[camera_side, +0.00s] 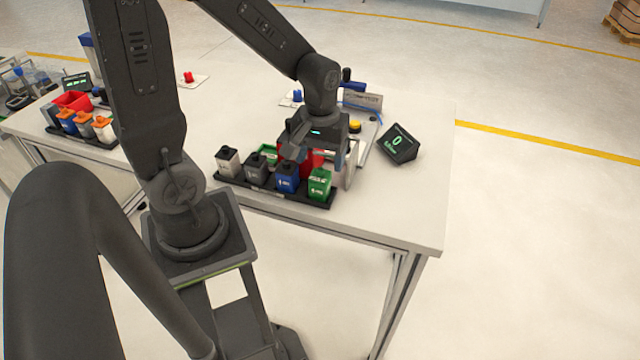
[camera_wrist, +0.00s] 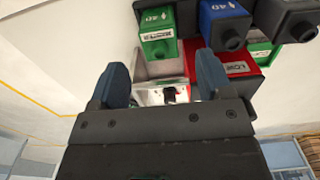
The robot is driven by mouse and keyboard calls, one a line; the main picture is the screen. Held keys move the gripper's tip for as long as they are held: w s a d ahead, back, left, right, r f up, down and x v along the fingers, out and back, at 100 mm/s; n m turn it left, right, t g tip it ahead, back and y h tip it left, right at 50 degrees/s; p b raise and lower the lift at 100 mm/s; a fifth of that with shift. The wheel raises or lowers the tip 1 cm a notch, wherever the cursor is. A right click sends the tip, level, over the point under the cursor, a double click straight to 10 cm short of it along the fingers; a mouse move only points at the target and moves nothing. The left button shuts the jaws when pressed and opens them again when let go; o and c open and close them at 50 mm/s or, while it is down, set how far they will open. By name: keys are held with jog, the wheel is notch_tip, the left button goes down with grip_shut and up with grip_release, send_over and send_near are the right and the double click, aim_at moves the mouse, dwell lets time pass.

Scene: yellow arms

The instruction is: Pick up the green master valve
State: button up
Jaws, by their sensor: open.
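The label is too small to read surely. My gripper (camera_side: 322,158) is above and behind this block in the side view. In the wrist view my blue fingers (camera_wrist: 160,78) are spread apart, with nothing held between them. Another green piece (camera_side: 267,153) lies behind the tray.
Blue (camera_side: 286,178), grey (camera_side: 256,169) and white (camera_side: 228,161) blocks share the tray. A red box (camera_wrist: 228,68) sits close to my fingers, beside a silvery plate (camera_wrist: 160,68). A small display (camera_side: 398,144) stands to the right. The tabletop's right front is clear.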

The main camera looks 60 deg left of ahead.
aim_at(320, 175)
notch_tip(320, 175, down, 7)
jog(key=shift+f, duration=0.15)
dwell(0.4)
jog(key=c, duration=1)
